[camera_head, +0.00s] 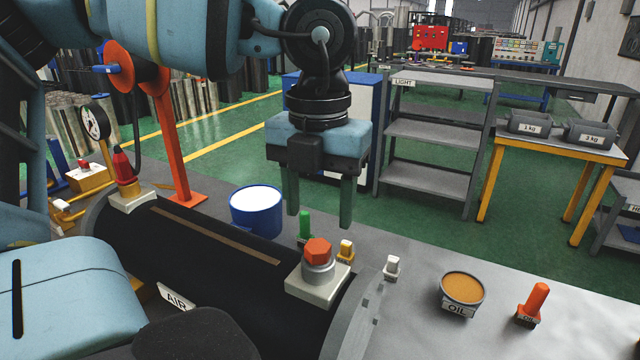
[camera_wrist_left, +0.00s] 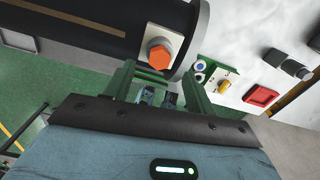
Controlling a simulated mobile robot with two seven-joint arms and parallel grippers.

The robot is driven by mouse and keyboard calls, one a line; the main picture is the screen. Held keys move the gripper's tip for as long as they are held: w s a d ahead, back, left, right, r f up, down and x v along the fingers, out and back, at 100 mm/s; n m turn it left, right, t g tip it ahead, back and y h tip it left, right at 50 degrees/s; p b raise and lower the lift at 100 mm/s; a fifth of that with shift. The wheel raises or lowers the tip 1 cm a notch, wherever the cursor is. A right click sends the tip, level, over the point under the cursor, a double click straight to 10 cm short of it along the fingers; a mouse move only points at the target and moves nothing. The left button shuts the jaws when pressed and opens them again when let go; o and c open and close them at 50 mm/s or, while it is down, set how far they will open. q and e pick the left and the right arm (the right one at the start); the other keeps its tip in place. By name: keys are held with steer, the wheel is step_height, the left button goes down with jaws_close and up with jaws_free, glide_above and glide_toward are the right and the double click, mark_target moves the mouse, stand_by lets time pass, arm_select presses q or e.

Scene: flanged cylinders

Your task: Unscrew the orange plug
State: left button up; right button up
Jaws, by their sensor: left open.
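The orange plug (camera_head: 318,250) has a hexagonal head. It sits upright in a round grey collar on a pale square block, near the right end of the black flanged cylinder (camera_head: 215,245). It also shows in the left wrist view (camera_wrist_left: 159,57), just beyond and between the fingers. My left gripper (camera_head: 319,218) points down with its fingers spread, nothing between them. In the head view its fingertips appear above and behind the plug, apart from it. The wrist view shows its two green fingers (camera_wrist_left: 158,80). My right gripper is in neither view.
Small green (camera_head: 305,225), yellow (camera_head: 345,250) and white (camera_head: 391,267) fittings stand close behind and right of the plug. A blue bucket (camera_head: 257,212) is behind the cylinder. An oil cup (camera_head: 462,289) and an orange-topped item (camera_head: 533,302) stand on the grey bench at right.

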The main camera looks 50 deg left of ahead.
mark_target(319, 243)
arm_select(q)
steer(key=shift+f, duration=2.9)
steer(key=c, duration=1.1)
steer(key=shift+r, duration=1.2)
steer(key=shift+r, duration=0.8)
